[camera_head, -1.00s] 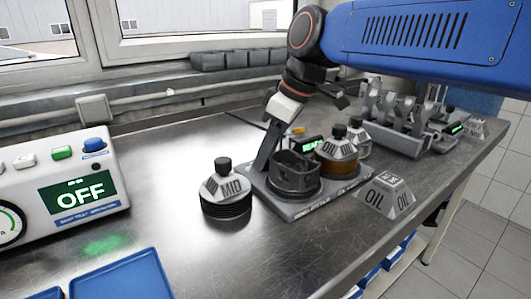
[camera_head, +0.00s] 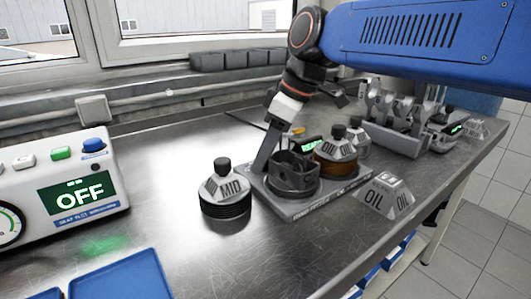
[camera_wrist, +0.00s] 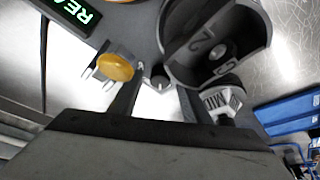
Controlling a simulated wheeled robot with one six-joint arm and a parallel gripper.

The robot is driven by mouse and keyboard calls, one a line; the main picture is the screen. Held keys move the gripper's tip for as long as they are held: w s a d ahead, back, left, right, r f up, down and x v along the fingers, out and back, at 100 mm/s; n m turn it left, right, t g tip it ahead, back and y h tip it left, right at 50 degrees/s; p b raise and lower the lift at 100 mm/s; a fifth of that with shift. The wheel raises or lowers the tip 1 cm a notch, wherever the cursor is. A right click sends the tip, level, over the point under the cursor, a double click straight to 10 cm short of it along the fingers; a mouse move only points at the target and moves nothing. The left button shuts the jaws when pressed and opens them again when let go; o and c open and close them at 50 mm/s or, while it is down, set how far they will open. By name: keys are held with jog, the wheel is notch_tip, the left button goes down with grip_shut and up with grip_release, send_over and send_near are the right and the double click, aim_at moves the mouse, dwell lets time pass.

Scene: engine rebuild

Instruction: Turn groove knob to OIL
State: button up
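A small dark knob with a pale pointer mark (camera_wrist: 160,77) sits on the grey fixture in the wrist view, and I cannot read a label beside it. It may be the groove knob. My gripper (camera_wrist: 156,106) has its two dark fingers apart, one on each side below the knob in the picture, with nothing visible between them. I cannot tell whether they touch the knob. In the head view, the fixture base (camera_head: 303,207) stands mid-bench below my wrist, and the knob is not discernible. A grey block marked OIL (camera_head: 376,199) stands right of the fixture.
The fixture carries a dark open cup (camera_head: 292,178), a yellow button (camera_wrist: 115,67) and a green-lit display (camera_wrist: 75,10). A MID-marked weight (camera_head: 226,190) stands left, and an amber-banded container (camera_head: 335,152) behind right.

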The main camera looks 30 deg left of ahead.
jog(key=v, duration=1.7)
jog(key=shift+r, duration=0.25)
